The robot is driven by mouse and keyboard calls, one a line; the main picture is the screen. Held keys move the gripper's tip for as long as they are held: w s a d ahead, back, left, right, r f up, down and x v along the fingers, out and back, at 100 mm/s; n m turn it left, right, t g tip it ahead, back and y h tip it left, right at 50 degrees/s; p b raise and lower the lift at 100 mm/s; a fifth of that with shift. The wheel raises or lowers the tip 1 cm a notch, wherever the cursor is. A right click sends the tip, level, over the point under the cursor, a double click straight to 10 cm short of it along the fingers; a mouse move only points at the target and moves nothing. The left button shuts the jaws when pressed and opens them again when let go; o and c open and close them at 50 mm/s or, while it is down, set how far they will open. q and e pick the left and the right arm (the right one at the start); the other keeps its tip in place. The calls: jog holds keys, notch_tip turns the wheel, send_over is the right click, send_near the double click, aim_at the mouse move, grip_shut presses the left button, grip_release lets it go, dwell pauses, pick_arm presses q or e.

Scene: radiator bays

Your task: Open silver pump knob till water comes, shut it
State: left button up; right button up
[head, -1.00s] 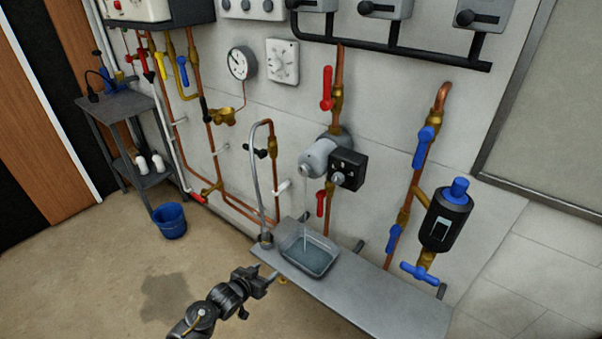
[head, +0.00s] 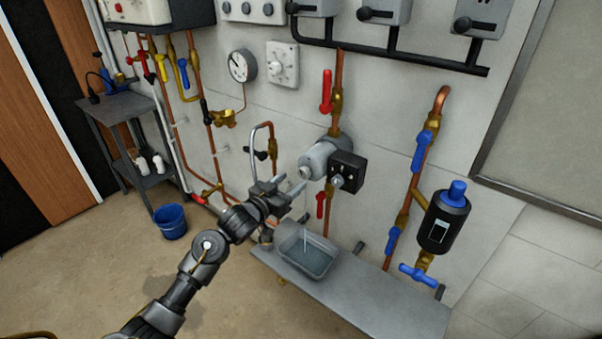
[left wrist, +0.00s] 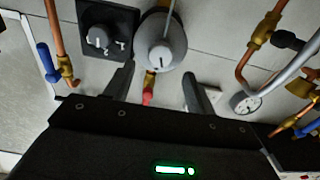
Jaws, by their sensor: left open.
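The silver pump (head: 318,158) is a grey cylinder on the copper pipe, beside a black box with a grey dial (head: 346,171). Its round front knob (left wrist: 160,56) faces me in the left wrist view, with a dark mark on it. A thin pale stream of water (head: 306,234) falls below the pump into the clear tray (head: 326,268), which holds some water. My left gripper (head: 291,188) is open, just in front of and below the knob; in the left wrist view its fingers (left wrist: 160,88) are spread below the knob with nothing between them. My right gripper is not in view.
The tray sits on a grey bench (head: 385,300). A bent grey pipe (head: 254,145) and copper pipes stand left of the pump. A red lever (head: 326,92) is above it and another red lever (head: 320,204) below. A blue bucket (head: 171,221) stands on the floor.

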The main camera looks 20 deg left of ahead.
aim_at(302, 173)
pick_arm(q)
jog(key=shift+p+x, duration=0.35)
jog(key=shift+x, duration=2.45)
jog(key=shift+c, duration=0.4)
jog(key=c, duration=0.9)
